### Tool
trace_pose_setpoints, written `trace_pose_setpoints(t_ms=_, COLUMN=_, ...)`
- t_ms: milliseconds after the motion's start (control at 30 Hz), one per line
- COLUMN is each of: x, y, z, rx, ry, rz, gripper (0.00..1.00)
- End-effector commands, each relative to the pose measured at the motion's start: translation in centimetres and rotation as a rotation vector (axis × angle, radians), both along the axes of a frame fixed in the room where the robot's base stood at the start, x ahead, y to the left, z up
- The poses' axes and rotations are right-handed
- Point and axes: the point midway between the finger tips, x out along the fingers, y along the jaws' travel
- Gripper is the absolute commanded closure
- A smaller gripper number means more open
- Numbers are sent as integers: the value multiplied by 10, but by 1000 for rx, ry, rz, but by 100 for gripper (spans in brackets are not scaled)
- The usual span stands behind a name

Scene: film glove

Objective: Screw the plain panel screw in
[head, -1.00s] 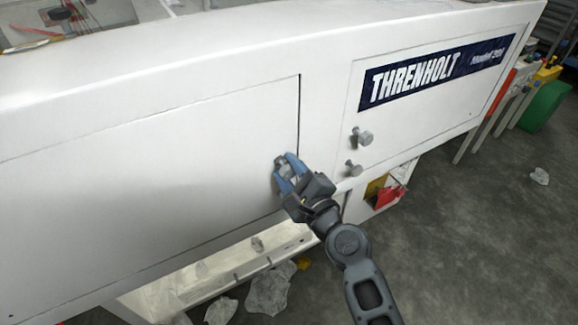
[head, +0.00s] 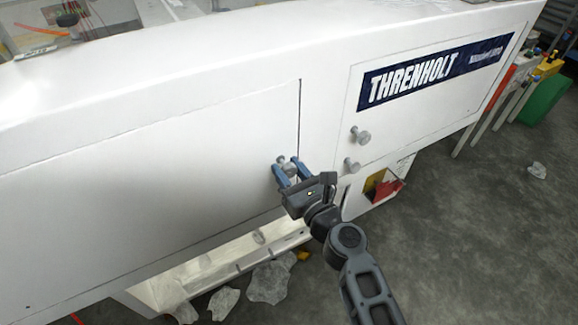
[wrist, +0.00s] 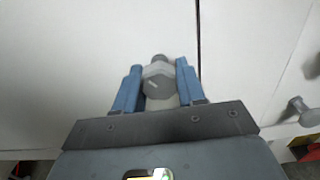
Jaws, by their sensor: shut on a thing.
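A grey panel screw (head: 290,169) stands out from the left white panel (head: 150,160), near that panel's right edge. It also shows in the wrist view (wrist: 159,87), head towards the camera. My gripper (head: 291,174) has its two blue fingers on either side of the screw's head, shut on it. The fingers show in the wrist view (wrist: 158,88) too. How deep the screw sits is hard to tell. Two more grey screws, an upper one (head: 361,136) and a lower one (head: 352,165), stick out from the right panel with the THRENHOLT label.
Crumpled clear film (head: 268,283) lies on the floor beneath the machine. Coloured items and a green bin (head: 545,100) stand at the far right.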

Motion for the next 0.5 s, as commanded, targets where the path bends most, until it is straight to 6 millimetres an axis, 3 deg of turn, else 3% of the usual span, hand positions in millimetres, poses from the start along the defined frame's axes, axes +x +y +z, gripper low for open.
trace_pose_setpoints(t_ms=500, x=-1, y=-2, z=-3, rx=375, ry=262, rz=-7, gripper=91)
